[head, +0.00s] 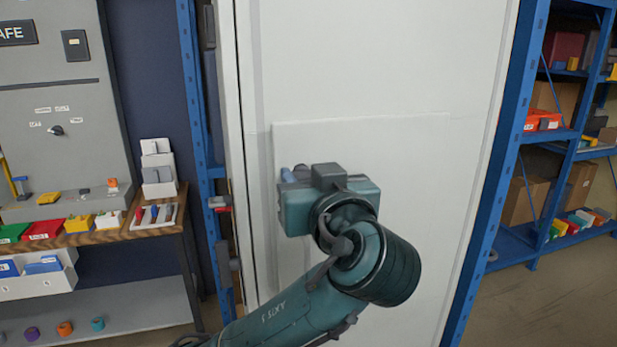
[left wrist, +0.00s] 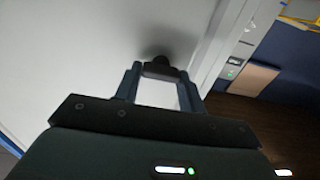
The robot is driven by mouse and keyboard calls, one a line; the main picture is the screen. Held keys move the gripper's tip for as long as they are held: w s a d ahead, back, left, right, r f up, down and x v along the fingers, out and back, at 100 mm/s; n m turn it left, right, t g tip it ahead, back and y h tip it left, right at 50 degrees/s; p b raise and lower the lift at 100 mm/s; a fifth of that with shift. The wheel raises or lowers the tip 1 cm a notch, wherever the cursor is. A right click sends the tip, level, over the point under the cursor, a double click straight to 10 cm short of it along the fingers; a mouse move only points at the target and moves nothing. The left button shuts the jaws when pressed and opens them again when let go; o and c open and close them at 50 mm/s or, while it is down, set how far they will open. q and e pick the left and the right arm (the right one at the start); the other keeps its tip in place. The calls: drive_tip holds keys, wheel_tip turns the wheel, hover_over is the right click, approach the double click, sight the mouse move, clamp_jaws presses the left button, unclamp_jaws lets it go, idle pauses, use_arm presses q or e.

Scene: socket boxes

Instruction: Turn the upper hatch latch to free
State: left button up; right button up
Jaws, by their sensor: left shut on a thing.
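The pale hatch (head: 400,150) is a slightly raised panel on a tall white front. My left gripper (head: 292,175) is at the upper left part of the hatch, close against its face. In the left wrist view, the fingers of the gripper (left wrist: 160,74) are closed on a small dark latch (left wrist: 158,61) standing out from the white surface, with a soft shadow around it. In the head view the latch is hidden behind my gripper and wrist, so its angle cannot be told. My right gripper is not in view.
Blue shelving (head: 505,165) with boxes and bins stands to the right. A small red-and-grey fitting (head: 220,204) is at the left edge of the white front. A wooden bench (head: 100,232) with coloured items and a grey panel (head: 60,95) is at the left.

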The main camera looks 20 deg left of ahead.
use_arm(q)
drive_tip(key=shift+m, duration=0.3)
drive_tip(key=m, duration=0.2)
drive_tip(key=shift+m, duration=0.3)
drive_tip(key=m, duration=1.4)
drive_tip(key=shift+w+d+f+m, duration=0.1)
drive_tip(key=shift+d+f+m, duration=0.1)
drive_tip(key=shift+f+m, duration=0.1)
drive_tip(key=o, duration=1)
drive_tip(key=shift+r, duration=0.1)
